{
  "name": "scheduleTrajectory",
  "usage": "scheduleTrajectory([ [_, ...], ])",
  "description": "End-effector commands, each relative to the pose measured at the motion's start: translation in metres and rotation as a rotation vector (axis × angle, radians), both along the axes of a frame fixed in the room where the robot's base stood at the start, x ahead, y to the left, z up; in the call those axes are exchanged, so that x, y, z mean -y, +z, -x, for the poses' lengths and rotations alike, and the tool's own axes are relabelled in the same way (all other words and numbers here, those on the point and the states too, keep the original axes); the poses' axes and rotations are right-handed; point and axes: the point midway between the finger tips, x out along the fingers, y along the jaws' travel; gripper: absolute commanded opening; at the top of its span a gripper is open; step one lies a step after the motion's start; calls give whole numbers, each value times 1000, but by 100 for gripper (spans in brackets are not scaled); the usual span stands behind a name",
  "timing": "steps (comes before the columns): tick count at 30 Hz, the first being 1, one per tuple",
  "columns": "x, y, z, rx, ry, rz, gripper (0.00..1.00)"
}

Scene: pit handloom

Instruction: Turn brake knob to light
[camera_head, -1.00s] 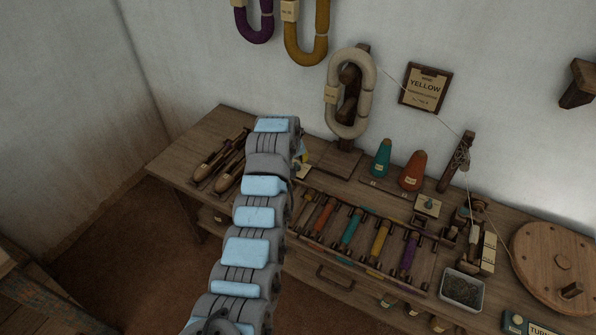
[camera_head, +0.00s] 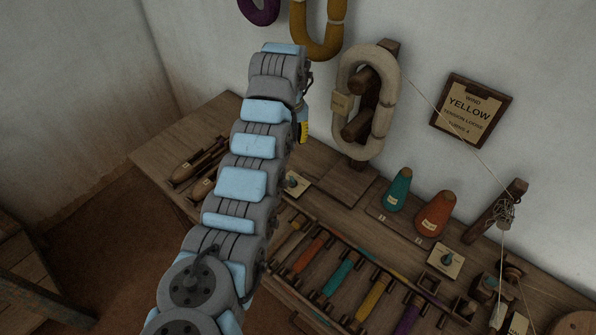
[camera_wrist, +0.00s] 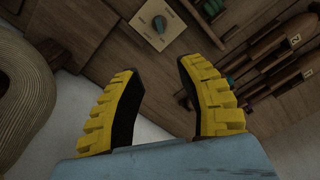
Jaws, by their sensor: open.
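A cream plate with a small teal knob (camera_wrist: 159,23) shows at the top of the wrist view, beyond the fingertips. What seems to be the same plate (camera_head: 297,184) is on the bench beside my arm in the head view. Its markings are too small to read. My gripper (camera_wrist: 157,66) is open and empty, its yellow fingers spread apart and not touching the knob. In the head view one yellow finger (camera_head: 303,127) shows past my arm.
A pale yarn skein (camera_head: 345,82) hangs on a wooden holder close to the gripper. Teal (camera_head: 398,188) and orange (camera_head: 435,213) cones stand to its right. A rack of coloured bobbins (camera_head: 340,277) lies in front. Wooden shuttles (camera_wrist: 275,55) lie right in the wrist view.

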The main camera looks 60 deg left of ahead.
Motion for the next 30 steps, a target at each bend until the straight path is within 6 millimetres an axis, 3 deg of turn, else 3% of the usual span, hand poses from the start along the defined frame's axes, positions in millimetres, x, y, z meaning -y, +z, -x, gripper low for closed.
scheduleTrajectory([
  [21,1,-123,0,-2,-1,3,38],
  [30,0,-158,0,-3,-1,2,38],
])
